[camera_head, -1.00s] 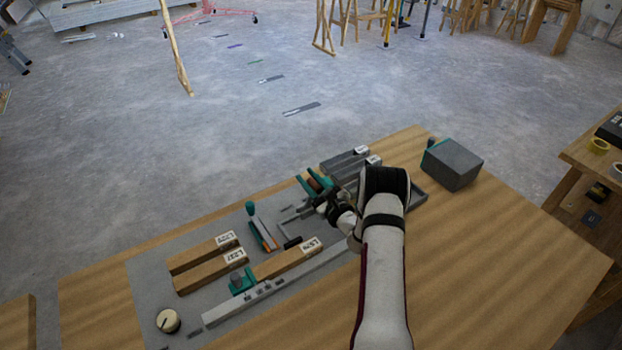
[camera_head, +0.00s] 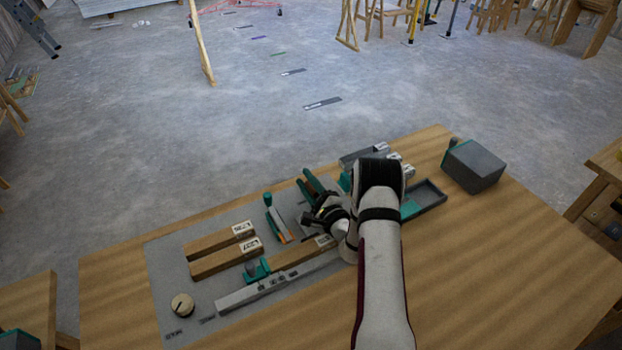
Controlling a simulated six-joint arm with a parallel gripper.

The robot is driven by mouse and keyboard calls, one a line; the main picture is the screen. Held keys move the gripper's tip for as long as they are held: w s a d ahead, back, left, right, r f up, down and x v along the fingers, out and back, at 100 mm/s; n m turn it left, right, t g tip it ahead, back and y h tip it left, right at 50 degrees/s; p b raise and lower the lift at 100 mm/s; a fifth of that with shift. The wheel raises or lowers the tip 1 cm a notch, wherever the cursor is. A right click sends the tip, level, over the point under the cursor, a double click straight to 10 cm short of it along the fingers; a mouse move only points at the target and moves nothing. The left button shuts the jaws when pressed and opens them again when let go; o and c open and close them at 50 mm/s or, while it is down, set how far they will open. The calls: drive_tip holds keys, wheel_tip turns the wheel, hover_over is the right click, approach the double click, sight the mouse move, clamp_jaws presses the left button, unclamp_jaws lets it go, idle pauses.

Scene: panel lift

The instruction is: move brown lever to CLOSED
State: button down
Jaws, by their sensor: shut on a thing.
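My gripper (camera_head: 322,216) is low over the middle of the grey panel (camera_head: 172,270), shut, with its fingers small and dark in the picture. The brown lever does not show clearly; the gripper and wrist cover that spot, and the jaws appear to be shut on it. Green uprights (camera_head: 312,184) stand just behind the gripper. To the left, a separate green-knobbed lever (camera_head: 269,200) stands over an orange and white strip. No CLOSED marking is readable.
Several brown labelled bars (camera_head: 215,240) lie left of my gripper. A long grey rail (camera_head: 270,287) and a round knob (camera_head: 182,305) are nearer. A grey box (camera_head: 473,167) and a dark tray (camera_head: 432,193) are at right. The wooden table's (camera_head: 500,270) right front is clear.

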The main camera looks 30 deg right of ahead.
drive_tip(key=shift+s+a+f, duration=0.1)
drive_tip(key=shift+a+f, duration=0.1)
drive_tip(key=shift+f, duration=0.1)
idle(0.4)
drive_tip(key=c, duration=0.7)
unclamp_jaws()
drive_tip(key=shift+r, duration=0.1)
drive_tip(key=s, duration=1.5)
drive_tip(key=shift+s, duration=0.35)
